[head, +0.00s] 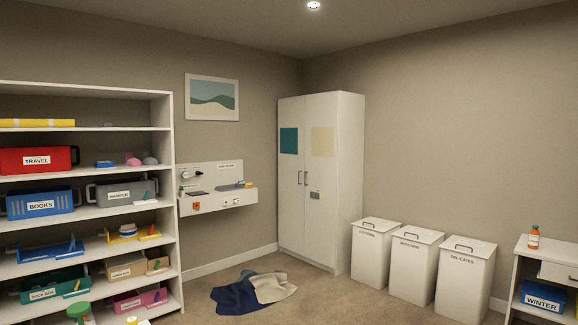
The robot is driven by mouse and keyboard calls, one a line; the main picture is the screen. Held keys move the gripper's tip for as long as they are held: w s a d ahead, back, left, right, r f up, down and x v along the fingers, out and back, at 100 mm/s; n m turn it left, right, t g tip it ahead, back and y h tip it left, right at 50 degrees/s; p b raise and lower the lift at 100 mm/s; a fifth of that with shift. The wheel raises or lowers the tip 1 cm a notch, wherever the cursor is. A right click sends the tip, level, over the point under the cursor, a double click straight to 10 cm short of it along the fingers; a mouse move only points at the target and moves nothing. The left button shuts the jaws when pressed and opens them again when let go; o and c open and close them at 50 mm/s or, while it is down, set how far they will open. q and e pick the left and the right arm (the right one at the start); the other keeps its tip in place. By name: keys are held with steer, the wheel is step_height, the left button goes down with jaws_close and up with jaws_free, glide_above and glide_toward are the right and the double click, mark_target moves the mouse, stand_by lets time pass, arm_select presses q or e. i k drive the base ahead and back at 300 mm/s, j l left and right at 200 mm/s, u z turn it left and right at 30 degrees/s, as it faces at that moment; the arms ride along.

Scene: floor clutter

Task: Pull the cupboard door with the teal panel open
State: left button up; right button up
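The tall white cupboard (353,180) stands in the far corner of the room with both doors shut. Its left door (290,225) carries a square teal panel (289,140) near the top. Its right door (320,235) carries a cream panel (322,141). Two upright dark handles (302,178) sit side by side at the middle seam, one on each door. A small grey plate (315,195) is on the right door below the handles. Neither of my grippers shows in the head view.
A crumpled blue and beige cloth (236,298) lies on the floor before the cupboard. Several lidded white bins (371,262) line the right wall. A loaded shelf (169,200) stands left, with a wall panel (217,200) beyond. A small table (553,250) is at right. Carpet (330,300) is clear right of the cloth.

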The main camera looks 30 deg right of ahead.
mark_target(291, 112)
steer(key=z, duration=0.8)
